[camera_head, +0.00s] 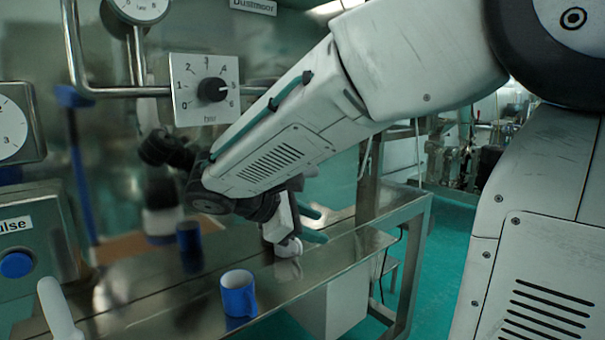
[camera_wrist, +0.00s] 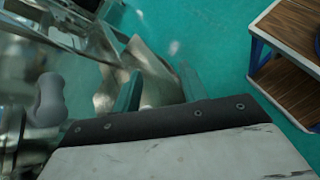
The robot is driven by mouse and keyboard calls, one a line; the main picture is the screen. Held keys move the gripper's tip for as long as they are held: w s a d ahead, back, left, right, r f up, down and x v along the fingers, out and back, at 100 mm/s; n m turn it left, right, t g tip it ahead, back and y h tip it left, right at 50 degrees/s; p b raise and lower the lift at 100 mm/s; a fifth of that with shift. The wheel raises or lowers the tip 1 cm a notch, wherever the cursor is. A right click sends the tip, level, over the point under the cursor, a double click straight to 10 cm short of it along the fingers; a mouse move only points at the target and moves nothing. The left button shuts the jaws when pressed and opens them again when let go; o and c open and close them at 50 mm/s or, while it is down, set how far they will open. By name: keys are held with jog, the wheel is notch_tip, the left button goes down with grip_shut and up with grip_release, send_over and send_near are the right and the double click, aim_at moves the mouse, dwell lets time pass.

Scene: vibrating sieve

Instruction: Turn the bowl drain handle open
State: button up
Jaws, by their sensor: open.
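My gripper (camera_head: 316,224) is above the steel bench on the right, with its teal fingers apart. In the wrist view the gripper (camera_wrist: 158,84) is open, with nothing held between its fingers. A grey rounded grip (camera_wrist: 48,98) stands to the left of the fingers in the wrist view, apart from them; it may be the drain handle, but I cannot tell for certain. A pale rounded lever (camera_head: 58,308) shows at the lower left of the head view, cut off by the frame. The bowl is not clearly identifiable.
A dial panel (camera_head: 205,88) and a blue button (camera_head: 16,265) are at the left. A wooden-topped shelf unit (camera_wrist: 290,40) is at the right of the wrist view. Green floor is open beyond.

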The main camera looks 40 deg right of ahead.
jog(key=w+a+r+n+t+h, duration=0.1)
jog(key=w+r+n+h, duration=0.2)
jog(key=w, duration=0.5)
jog(key=n+t+h, duration=0.1)
jog(key=n+h, duration=0.2)
jog(key=h, duration=0.1)
send_near(318, 170)
jog(key=d, duration=0.4)
jog(key=w+d, duration=0.1)
jog(key=d, duration=0.1)
jog(key=shift+d, duration=0.1)
jog(key=shift+c, duration=0.2)
grip_shut()
